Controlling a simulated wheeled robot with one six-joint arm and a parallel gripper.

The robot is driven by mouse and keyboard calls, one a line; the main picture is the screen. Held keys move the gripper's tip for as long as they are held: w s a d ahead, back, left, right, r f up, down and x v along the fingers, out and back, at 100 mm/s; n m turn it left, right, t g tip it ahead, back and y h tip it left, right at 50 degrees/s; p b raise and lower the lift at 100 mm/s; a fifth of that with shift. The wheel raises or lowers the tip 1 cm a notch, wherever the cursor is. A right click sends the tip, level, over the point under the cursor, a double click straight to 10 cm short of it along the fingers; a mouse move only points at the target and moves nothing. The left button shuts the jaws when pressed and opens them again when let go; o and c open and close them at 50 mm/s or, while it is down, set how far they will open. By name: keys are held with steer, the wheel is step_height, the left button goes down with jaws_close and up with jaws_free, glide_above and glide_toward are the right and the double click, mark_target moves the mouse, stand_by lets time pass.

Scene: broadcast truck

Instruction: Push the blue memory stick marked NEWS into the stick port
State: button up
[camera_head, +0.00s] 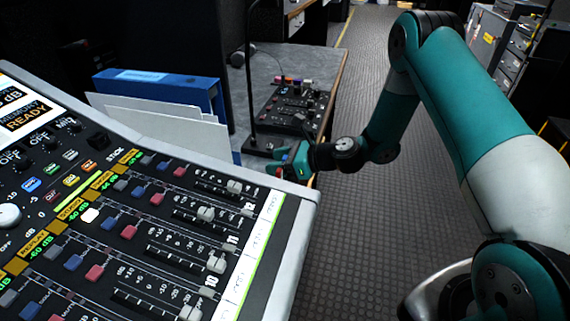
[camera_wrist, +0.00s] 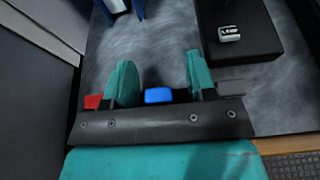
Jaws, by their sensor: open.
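My gripper (camera_head: 290,160) hangs low at the near end of the grey desk, beside the console's far right corner. In the wrist view its teal fingers (camera_wrist: 161,80) are apart. A small blue block (camera_wrist: 158,95), probably the blue stick, shows in the gap between them, with a space on each side. Its NEWS marking cannot be read. A red block (camera_wrist: 92,101) lies just outside the left finger. The word STICK (camera_head: 115,155) is printed on the console's upper right; a dark spot (camera_head: 97,140) beside it may be the port, but its opening is unclear.
The large mixing console (camera_head: 302,215) fills the left. White sheets (camera_head: 165,126) and a blue binder (camera_head: 215,97) stand behind it. A gooseneck microphone (camera_head: 251,90) and small black panel (camera_head: 290,110) occupy the grey desk (camera_head: 325,65). The aisle floor (camera_head: 365,205) is clear.

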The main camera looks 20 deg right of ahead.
jaws_close()
steer(key=shift+r, duration=0.1)
